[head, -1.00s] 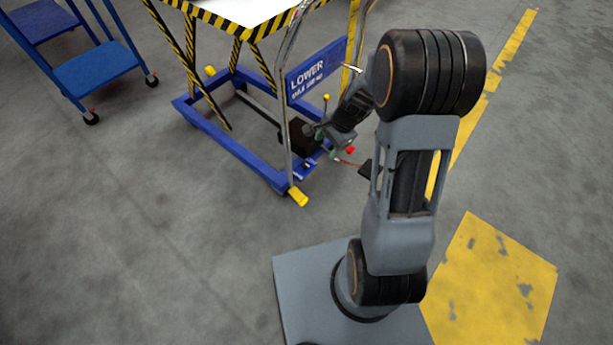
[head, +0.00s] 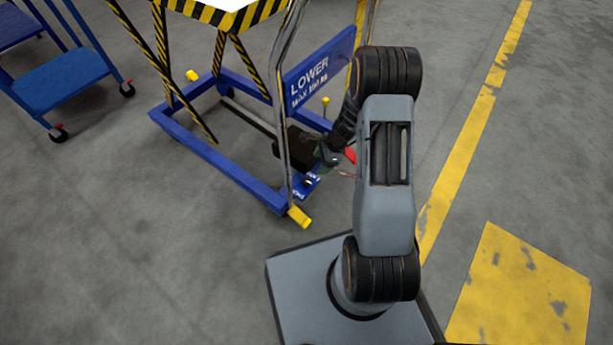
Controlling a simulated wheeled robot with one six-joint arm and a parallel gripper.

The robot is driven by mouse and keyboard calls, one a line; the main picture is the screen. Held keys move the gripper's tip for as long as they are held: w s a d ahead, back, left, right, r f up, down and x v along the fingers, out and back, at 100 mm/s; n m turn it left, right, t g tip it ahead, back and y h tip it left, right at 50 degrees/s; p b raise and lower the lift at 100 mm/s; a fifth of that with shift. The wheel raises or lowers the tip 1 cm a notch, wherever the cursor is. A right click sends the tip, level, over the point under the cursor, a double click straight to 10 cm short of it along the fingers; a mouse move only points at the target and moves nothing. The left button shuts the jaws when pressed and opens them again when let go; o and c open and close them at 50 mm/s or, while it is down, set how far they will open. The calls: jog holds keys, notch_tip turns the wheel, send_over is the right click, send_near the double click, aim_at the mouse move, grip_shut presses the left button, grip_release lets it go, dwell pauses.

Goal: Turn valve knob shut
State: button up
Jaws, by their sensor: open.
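No valve knob can be made out clearly at this size. A blue lift table (head: 232,165) with a "LOWER" panel (head: 318,75) stands at upper centre. A dark box-like unit (head: 292,148) sits low at its near end. My gripper (head: 322,166) is beside this unit, at the end of my arm, which reaches down toward the lift table. The gripper is open, but its fingertips are small and partly lost against dark and green parts. A small red part (head: 350,155) shows just right of it. I cannot tell whether the gripper touches anything.
A bent metal handle (head: 287,120) rises beside the unit. A yellow-ended foot (head: 299,216) juts toward my base. A blue step cart (head: 62,80) stands at the left. The floor at lower left is clear. A yellow line (head: 468,140) runs along the right.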

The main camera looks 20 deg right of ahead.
aim_at(307, 181)
jog(key=b+x, duration=0.5)
jog(key=x, duration=0.6)
jog(key=shift+a+f, duration=0.2)
jog(key=shift+f, duration=0.1)
jog(key=shift+c, duration=0.3)
jog(key=c, duration=0.9)
jog(key=shift+o, duration=0.2)
jog(key=shift+r+n+g+p, duration=0.1)
jog(key=shift+n+g+p, duration=0.45)
jog(key=shift+n, duration=0.65)
jog(key=n+g+p, duration=0.1)
jog(key=n, duration=0.2)
jog(key=shift+w+n, duration=0.1)
jog(key=shift+n, duration=0.2)
jog(key=n+g, duration=0.1)
jog(key=n, duration=0.2)
jog(key=n+g+h+p, duration=0.1)
jog(key=n, duration=0.1)
jog(key=shift+a+n+h, duration=0.1)
jog(key=shift+n+h, duration=0.2)
jog(key=shift+n, duration=0.1)
